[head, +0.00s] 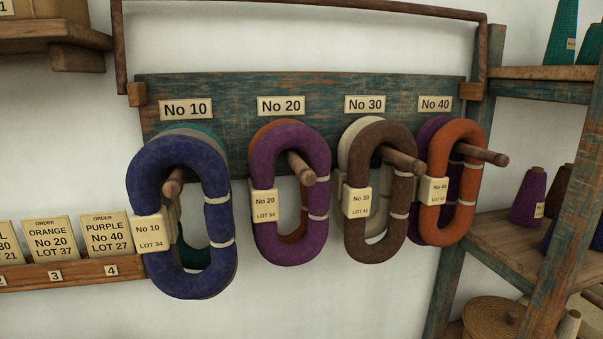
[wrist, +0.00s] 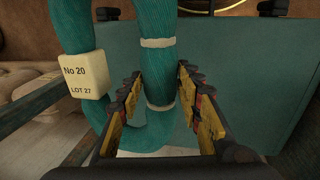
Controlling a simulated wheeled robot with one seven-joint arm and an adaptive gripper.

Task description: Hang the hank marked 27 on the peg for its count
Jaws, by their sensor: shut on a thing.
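The teal hank (wrist: 170,30) is in the wrist view, with a tag (wrist: 82,82) reading No 20, LOT 27. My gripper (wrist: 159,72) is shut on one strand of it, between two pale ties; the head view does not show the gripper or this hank. In the head view, the No 20 peg (head: 301,167) sticks out below the No 20 plate (head: 281,105). A purple hank (head: 264,165) tagged No 20, LOT 54 hangs on it, with an orange hank (head: 294,234) behind. The peg's outer end is bare.
The No 10 peg (head: 174,181) holds a blue hank (head: 145,190); the No 30 peg (head: 404,160) a brown one (head: 358,235); the No 40 peg (head: 488,156) an orange one (head: 471,190). A shelf (head: 500,235) with cones stands right. Order cards (head: 107,236) stand left.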

